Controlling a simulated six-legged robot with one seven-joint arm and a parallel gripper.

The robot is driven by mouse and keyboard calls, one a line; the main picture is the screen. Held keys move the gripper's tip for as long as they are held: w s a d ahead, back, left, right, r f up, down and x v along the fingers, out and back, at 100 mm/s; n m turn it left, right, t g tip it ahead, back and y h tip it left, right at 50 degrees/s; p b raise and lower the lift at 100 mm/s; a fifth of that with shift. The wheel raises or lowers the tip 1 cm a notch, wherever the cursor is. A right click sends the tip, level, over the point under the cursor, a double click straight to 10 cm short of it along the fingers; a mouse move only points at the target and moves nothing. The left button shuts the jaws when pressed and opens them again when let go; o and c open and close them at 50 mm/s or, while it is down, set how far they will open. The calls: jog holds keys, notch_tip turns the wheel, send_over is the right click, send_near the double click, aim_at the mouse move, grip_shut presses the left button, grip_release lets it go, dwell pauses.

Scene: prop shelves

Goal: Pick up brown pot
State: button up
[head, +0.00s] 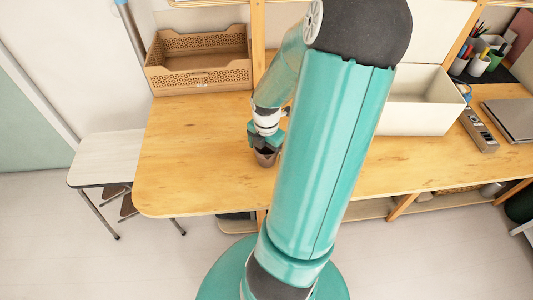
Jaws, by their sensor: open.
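The brown pot (266,158) is a small, dark brown cup-like pot standing on the wooden table (190,160), partly hidden by my arm and gripper. My gripper (264,146) is open and points down right at the pot's top. Its fingers are small and dark here, and I cannot tell whether they are around the rim or just above it.
A brown perforated box (198,80) stands at the back left of the table. A white open bin (408,118) stands to the right behind my arm. Pen cups (478,66), a power strip (479,130) and a laptop (512,118) are further right. The table's left part is clear. A white stool (103,158) stands at the left.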

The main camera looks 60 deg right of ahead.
jog(key=c, duration=1.3)
jog(key=shift+r, duration=0.1)
